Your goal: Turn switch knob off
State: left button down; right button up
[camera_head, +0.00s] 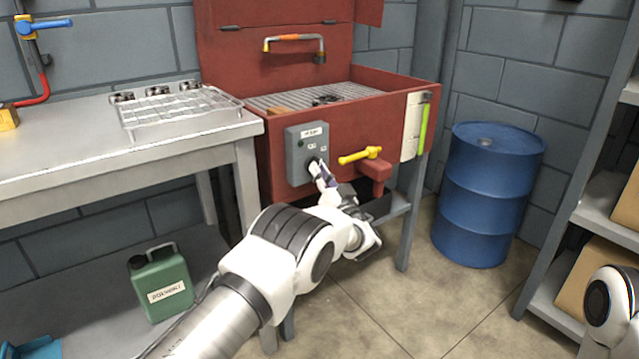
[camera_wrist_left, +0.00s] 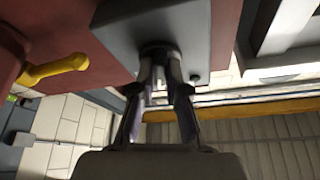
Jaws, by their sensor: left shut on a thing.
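The grey switch box (camera_head: 296,156) is mounted on the front of the red parts washer, with labels and a dark knob low on its face. My left gripper (camera_head: 318,168) reaches up to the box from below and is shut on the knob. In the left wrist view the dark round knob (camera_wrist_left: 156,48) sits between the two fingertips of the gripper (camera_wrist_left: 160,62), against the grey box (camera_wrist_left: 120,35). The fingers hide most of the knob, so its pointing direction cannot be told. My right gripper is not in view.
A yellow valve handle (camera_head: 360,155) sticks out right of the box, and it also shows in the left wrist view (camera_wrist_left: 55,70). A metal table (camera_head: 190,150) stands at left, a blue drum (camera_head: 488,200) at right. A green jug (camera_head: 160,283) stands below the table.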

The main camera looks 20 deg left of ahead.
pick_arm(q)
jog(key=shift+w+d+f+n+g+y+b, duration=0.1)
jog(key=shift+n+g+y+b, duration=0.6)
jog(key=shift+n, duration=0.8)
jog(key=shift+w+n+g+y+b, duration=0.1)
jog(key=shift+n+g+y+b, duration=0.3)
jog(key=shift+n+b, duration=0.85)
jog(key=shift+n, duration=0.25)
jog(key=c, duration=1.2)
grip_release()
jog(key=v, duration=0.7)
jog(key=shift+s+d+f, duration=0.1)
jog(key=shift+s+d, duration=0.05)
jog(key=shift+d, duration=0.05)
jog(key=shift+a+f, duration=0.1)
